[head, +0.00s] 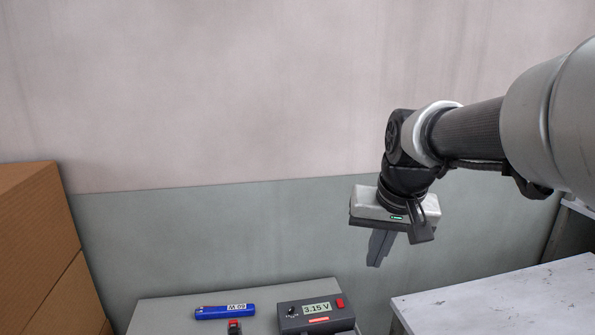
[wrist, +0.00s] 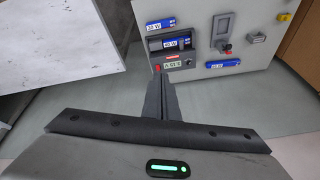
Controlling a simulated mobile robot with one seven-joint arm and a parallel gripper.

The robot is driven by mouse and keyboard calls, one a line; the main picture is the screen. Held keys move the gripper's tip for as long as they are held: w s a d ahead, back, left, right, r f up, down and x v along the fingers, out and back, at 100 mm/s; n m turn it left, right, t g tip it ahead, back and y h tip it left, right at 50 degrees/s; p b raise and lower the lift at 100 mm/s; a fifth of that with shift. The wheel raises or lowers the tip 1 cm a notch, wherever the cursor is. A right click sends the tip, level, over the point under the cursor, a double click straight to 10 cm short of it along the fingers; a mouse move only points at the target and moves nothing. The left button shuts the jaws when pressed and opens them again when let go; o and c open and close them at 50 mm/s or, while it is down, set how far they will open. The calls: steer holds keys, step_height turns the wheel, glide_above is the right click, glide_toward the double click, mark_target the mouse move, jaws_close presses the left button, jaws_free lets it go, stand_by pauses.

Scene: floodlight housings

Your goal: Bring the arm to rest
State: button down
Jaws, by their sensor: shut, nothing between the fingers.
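My gripper (head: 376,262) hangs from the arm in front of the wall at the right in the head view, fingers pointing down. It is shut, with nothing between the fingers. In the wrist view the closed fingers (wrist: 163,80) reach toward the grey table. The fingertips overlap the edge of a dark tester there, but appear well above it.
The grey table (head: 180,313) carries a blue 60 W piece (head: 225,312) and a tester (head: 315,306) reading 3.15 V. Blue 30 W (wrist: 160,25) and 40 W pieces (wrist: 171,43) also show. A white bench (head: 520,300) stands right, cardboard boxes (head: 40,240) left.

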steer(key=s+n+t+p, duration=0.1)
steer(key=s+p, duration=0.1)
steer(key=s, duration=1.4)
steer(key=shift+s+r+n, duration=0.15)
steer(key=shift+s+n, duration=0.15)
